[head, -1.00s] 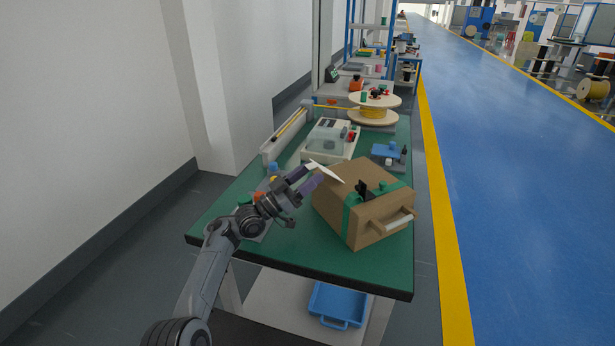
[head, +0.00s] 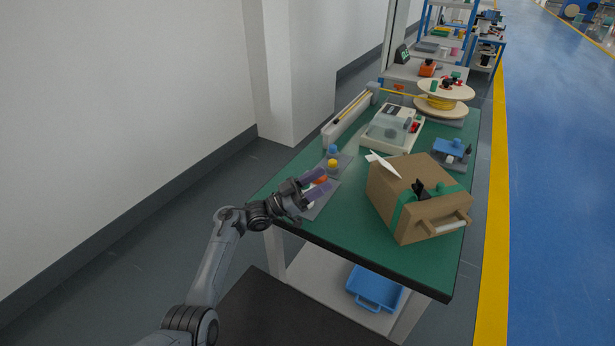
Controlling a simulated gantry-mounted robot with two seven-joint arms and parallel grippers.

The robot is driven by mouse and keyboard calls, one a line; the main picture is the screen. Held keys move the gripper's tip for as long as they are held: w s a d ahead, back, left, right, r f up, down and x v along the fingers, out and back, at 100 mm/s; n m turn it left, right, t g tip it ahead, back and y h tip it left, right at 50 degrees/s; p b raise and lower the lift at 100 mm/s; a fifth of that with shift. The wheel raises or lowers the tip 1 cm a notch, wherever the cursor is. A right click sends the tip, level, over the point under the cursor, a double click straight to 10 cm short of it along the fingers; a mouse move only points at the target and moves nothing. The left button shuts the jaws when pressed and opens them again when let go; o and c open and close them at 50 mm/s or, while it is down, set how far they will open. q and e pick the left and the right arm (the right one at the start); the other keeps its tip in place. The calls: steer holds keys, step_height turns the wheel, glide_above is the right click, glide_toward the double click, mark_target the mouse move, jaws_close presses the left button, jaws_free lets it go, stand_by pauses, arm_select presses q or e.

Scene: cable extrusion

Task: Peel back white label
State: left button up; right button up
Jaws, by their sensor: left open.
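The white label (head: 383,164) stands tilted at the far left top edge of a brown box (head: 398,178), one end sticking up to the left. I cannot tell how much of it is still attached. My left gripper (head: 325,181) has purple fingers spread apart and empty. It is over the table to the left of the box, apart from the label. My right gripper is not in view.
A green band and a black item (head: 420,189) are on the box, whose front has a handle (head: 447,225). The green table (head: 345,235) also holds a beige machine (head: 391,127), a yellow cable spool (head: 441,102) and a blue device (head: 450,148). A blue bin (head: 373,287) sits below.

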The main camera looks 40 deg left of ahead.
arm_select(q)
steer(key=shift+s+a+p, duration=0.15)
steer(key=shift+s+a, duration=0.3)
steer(key=shift+s, duration=0.15)
steer(key=shift+s+a+p, duration=0.15)
steer(key=shift+s+a, duration=0.25)
steer(key=shift+s, duration=0.2)
steer(key=shift+r, duration=0.1)
